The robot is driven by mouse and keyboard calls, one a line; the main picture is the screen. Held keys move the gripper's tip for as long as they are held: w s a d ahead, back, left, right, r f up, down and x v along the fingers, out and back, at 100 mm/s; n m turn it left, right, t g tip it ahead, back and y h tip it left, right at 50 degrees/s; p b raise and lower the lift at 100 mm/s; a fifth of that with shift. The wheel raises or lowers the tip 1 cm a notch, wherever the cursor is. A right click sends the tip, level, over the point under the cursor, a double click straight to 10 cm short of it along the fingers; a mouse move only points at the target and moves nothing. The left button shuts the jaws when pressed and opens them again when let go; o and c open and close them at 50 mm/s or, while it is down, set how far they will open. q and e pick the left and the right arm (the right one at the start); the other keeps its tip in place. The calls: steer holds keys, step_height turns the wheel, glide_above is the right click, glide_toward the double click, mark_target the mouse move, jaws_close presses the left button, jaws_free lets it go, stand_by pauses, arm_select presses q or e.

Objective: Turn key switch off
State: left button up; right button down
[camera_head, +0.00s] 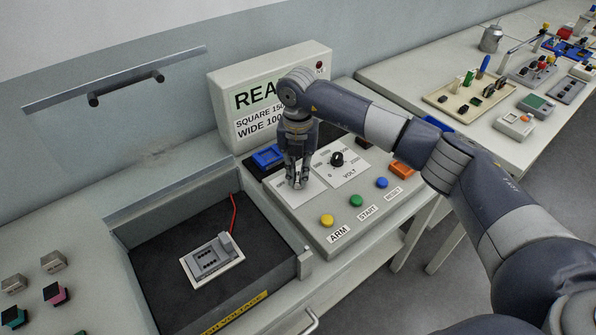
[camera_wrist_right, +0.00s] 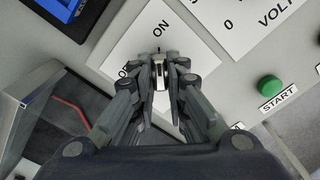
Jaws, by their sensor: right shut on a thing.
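The key switch (camera_wrist_right: 159,71) sits on a white plate (camera_wrist_right: 124,50) marked ON and OFF, on the sloped control panel. In the right wrist view it is between my right fingertips, near the ON label, with part of it hidden by the fingers. My right gripper (camera_head: 298,183) points down onto that plate in the head view and is shut on the key switch. In the wrist view my right gripper (camera_wrist_right: 164,78) shows its two fingers on either side of the key. The left gripper is not in view.
A black VOLT knob (camera_head: 337,159) is right of the gripper. Yellow (camera_head: 327,221), green (camera_head: 355,200) and blue (camera_head: 382,183) buttons line the panel front. An open bay (camera_head: 160,255) with a connector fixture is at left. A side table (camera_head: 450,75) holds several items.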

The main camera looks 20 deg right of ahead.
steer(key=n+b, duration=0.3)
steer(key=n, duration=0.1)
steer(key=shift+f, duration=0.15)
steer(key=n+b, duration=0.3)
steer(key=n, duration=0.2)
steer(key=shift+n+b, duration=0.3)
steer(key=shift+n, duration=0.1)
steer(key=n+b, duration=0.1)
steer(key=n, duration=0.3)
steer(key=shift+n+b, duration=0.3)
steer(key=shift+b, duration=0.1)
steer(key=shift+n+b, duration=0.5)
steer(key=shift+n, duration=1.1)
steer(key=shift+r, duration=0.2)
steer(key=c, duration=1.6)
jaws_free()
